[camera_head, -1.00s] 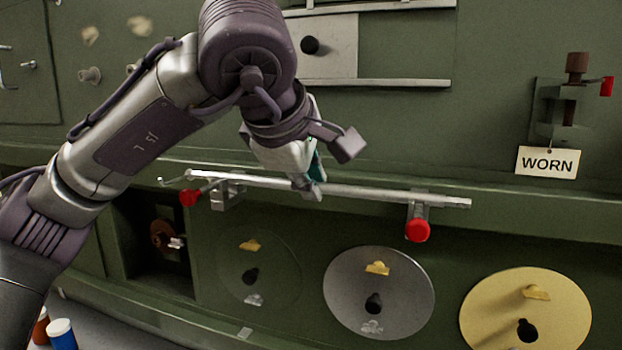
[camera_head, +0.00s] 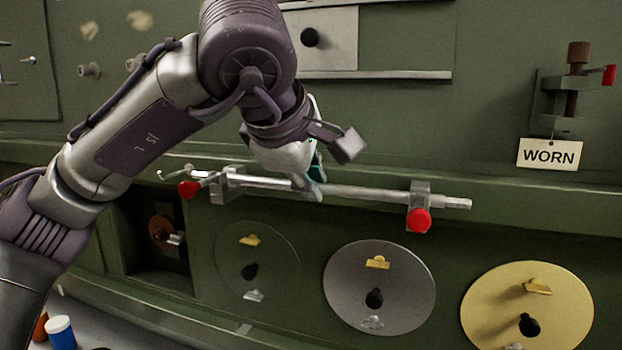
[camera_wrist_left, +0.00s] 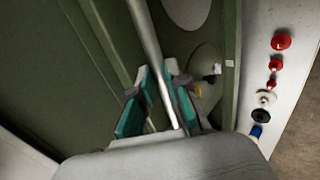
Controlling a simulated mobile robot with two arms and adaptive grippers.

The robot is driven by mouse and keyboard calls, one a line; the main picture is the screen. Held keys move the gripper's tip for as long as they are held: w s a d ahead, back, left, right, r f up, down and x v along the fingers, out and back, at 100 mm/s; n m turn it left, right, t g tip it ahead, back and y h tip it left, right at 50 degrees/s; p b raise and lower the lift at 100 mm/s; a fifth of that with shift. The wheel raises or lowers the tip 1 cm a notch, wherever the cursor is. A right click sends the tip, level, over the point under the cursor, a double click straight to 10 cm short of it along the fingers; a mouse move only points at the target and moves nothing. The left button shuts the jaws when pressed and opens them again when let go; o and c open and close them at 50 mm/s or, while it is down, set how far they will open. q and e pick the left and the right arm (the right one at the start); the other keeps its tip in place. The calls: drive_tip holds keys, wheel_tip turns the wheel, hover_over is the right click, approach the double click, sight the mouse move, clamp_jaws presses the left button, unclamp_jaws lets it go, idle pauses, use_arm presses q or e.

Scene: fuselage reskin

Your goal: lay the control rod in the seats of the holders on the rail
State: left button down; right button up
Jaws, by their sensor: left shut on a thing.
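The control rod (camera_head: 365,194) is a long, thin silver bar with a hooked left end and a stepped right end. My left gripper (camera_head: 312,182) is shut on it near its middle, coming down from above. In the left wrist view the rod (camera_wrist_left: 150,45) runs between the teal finger pads (camera_wrist_left: 160,102). The left holder (camera_head: 226,184), with a red knob (camera_head: 188,188), and the right holder (camera_head: 421,191), with a red knob (camera_head: 419,220), stand on the rail (camera_head: 500,196). The rod crosses both holders at seat height; whether it touches the seats is unclear. My right gripper is not visible.
Round plates, one grey (camera_head: 350,300) and one yellow (camera_head: 480,310), are on the panel below the rail. A clamp (camera_head: 575,100) with a WORN tag (camera_head: 548,154) is at upper right. Small bottles (camera_head: 60,332) stand at lower left.

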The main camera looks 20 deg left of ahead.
use_arm(q)
drive_tip(key=shift+f+b, duration=0.45)
drive_tip(key=shift+f, duration=0.1)
drive_tip(key=c, duration=1.1)
unclamp_jaws()
drive_tip(key=shift+s, duration=0.1)
